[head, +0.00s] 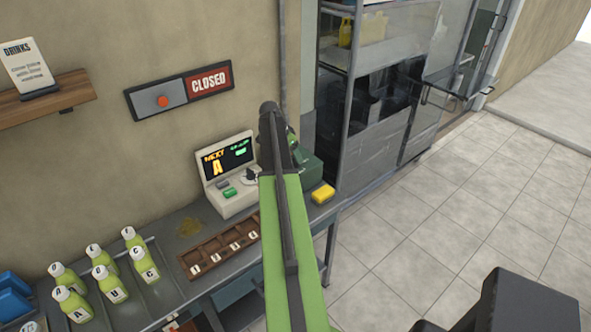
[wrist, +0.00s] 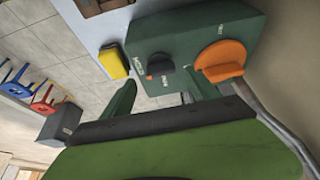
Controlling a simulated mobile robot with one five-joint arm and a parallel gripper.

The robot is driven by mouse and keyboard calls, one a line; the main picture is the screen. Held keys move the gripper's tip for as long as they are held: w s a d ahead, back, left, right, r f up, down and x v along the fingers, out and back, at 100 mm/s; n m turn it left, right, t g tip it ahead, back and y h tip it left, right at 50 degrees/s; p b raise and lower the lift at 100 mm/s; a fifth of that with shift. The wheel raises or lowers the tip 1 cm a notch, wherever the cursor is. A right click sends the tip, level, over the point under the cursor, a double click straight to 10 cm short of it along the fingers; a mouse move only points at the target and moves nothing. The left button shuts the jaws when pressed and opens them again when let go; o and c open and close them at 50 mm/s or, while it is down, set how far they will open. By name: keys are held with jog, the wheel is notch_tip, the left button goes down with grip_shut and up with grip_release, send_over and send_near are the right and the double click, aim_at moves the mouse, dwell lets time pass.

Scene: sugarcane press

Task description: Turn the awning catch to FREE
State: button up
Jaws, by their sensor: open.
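A green control box (wrist: 190,35) shows in the wrist view with a black knob (wrist: 158,72) and a larger orange knob (wrist: 220,62) on its face. Small white labels stand beside the black knob, too small to read surely, so I cannot tell which knob is the awning catch or its setting. My gripper (wrist: 165,100) is open, its green fingers apart below the black knob in the picture and holding nothing. In the head view the green box (head: 312,168) is partly hidden by my arm, and both knobs are out of sight.
A yellow block (head: 323,193) lies on the counter by the box; the wrist view shows it too (wrist: 115,60). A screen unit (head: 228,175), a brown slotted tray (head: 205,258) and several labelled bottles (head: 105,280) stand left. Tiled floor (head: 450,210) is clear at right.

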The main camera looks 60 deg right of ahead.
aim_at(295, 163)
jog(key=b+x, duration=0.2)
jog(key=x, duration=0.2)
jog(key=shift+r, duration=0.1)
jog(key=shift+c, duration=0.3)
